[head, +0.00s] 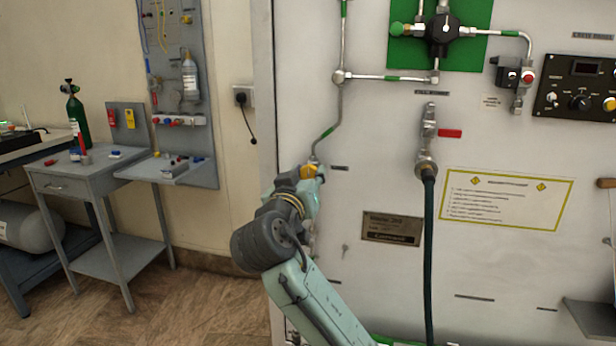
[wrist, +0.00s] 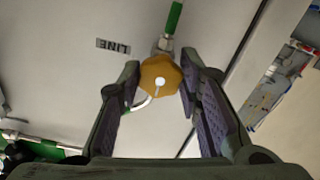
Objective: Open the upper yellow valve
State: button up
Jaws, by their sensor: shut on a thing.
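The yellow valve (head: 308,171) sits at the left of the white panel, at the lower end of a thin pipe with a green band. In the wrist view its round, lobed knob (wrist: 161,76) shows between my two fingers, with a white spot at its centre. My gripper (head: 311,183) reaches it from below, and in the wrist view my gripper (wrist: 160,88) is shut on the knob, one finger on each side. My arm hides the panel below the valve, and no second yellow valve can be made out.
A red-handled valve (head: 449,133) with a dark hose (head: 428,260) hangs to the right. A metal plaque (head: 391,228) and a yellow-framed notice (head: 506,199) are on the panel. A grey bench (head: 65,182) stands at the left. Floor between bench and panel is clear.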

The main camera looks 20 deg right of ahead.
jog(key=c, duration=0.4)
